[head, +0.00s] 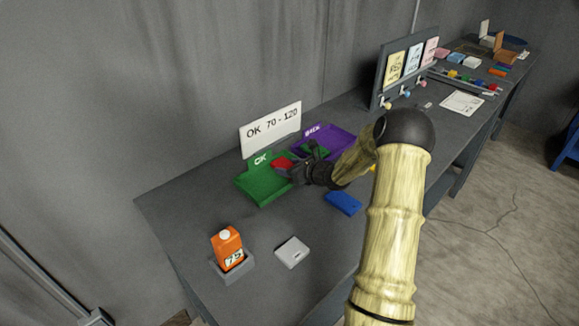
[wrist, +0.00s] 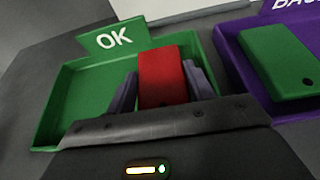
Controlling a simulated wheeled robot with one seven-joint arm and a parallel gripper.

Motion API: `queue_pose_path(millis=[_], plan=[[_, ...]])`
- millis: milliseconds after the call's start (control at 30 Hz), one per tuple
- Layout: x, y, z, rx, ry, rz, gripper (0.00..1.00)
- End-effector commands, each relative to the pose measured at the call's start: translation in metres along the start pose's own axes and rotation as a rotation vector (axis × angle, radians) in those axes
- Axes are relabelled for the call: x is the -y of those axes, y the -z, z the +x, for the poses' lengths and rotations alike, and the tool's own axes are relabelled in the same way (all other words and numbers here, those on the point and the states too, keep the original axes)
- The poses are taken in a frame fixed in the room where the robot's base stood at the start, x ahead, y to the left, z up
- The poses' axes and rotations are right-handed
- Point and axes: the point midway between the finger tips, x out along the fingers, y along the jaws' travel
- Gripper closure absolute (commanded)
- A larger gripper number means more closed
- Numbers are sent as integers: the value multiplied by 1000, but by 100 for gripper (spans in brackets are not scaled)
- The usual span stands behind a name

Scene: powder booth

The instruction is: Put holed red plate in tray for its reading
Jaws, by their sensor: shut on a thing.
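My gripper (head: 292,171) is shut on the red plate (wrist: 162,72), with a finger on each side of it. In the wrist view the plate is over the green OK tray (wrist: 68,100); I cannot tell whether it touches the tray floor. The plate's hole is not clear. In the head view the red plate (head: 282,164) shows only in part beside my gripper, at the right side of the green tray (head: 262,188). The orange gauge (head: 227,243) displays what looks like 75. The sign (head: 270,128) reads OK 70 - 120.
The purple tray (head: 346,141), labelled BACK, adjoins on the right and holds a green plate (wrist: 278,58) with a hole. A blue plate (head: 343,203) and a pale grey block (head: 292,251) lie on the front of the table. A card board (head: 405,65) stands farther back.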

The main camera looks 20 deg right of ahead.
Motion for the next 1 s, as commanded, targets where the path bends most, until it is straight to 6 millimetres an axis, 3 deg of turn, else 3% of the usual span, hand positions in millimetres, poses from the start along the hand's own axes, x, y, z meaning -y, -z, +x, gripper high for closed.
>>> queue_pose_path(millis=[300,333,367,767,1000], plan=[[0,2,1,2,0,-2,76],[0,1,1,1,0,-1,44],[0,1,0,1,0,-1,38],[-2,-3,0,1,-3,-2,38],[0,-1,-35,1,1,-3,38]])
